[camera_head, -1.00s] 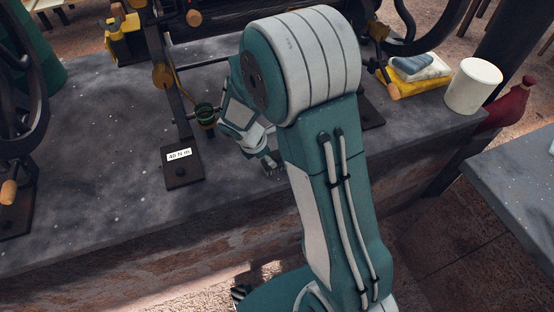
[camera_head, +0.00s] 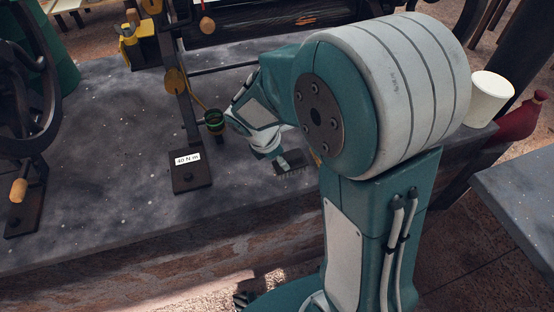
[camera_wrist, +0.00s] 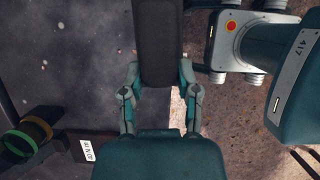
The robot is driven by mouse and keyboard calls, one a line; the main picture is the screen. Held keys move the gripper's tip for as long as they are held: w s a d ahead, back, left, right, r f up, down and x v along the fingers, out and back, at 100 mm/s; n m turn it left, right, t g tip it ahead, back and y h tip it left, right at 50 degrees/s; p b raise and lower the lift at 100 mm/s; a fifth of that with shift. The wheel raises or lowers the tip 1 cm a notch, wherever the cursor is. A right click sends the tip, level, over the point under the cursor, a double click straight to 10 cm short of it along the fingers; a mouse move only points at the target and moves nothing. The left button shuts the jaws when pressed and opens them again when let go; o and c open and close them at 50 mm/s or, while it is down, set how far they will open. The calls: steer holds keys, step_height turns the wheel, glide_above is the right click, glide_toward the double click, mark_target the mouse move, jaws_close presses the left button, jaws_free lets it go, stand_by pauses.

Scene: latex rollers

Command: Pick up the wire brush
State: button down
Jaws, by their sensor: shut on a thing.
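The wire brush is a dark, flat block with short bristles along its lower side, seen in the head view (camera_head: 291,169) near the front edge of the stone bench (camera_head: 110,215). In the wrist view the brush (camera_wrist: 158,42) runs from the top edge down between the two fingers. My gripper (camera_wrist: 158,78) is shut on the brush, one finger on each side. In the head view my gripper (camera_head: 284,160) is above the brush, partly hidden by my arm. I cannot tell how far the bristles are from the bench.
A dark roller machine stands behind, with a labelled foot (camera_head: 190,176) left of my gripper. A white container (camera_head: 489,98) and a red bottle (camera_head: 525,119) are at the right.

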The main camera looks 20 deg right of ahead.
steer(key=s+r, duration=0.5)
steer(key=s, duration=0.5)
steer(key=shift+a, duration=0.15)
steer(key=shift+r, duration=0.1)
steer(key=c, duration=1)
jaws_free()
steer(key=c, duration=0.3)
steer(key=shift+c, duration=0.2)
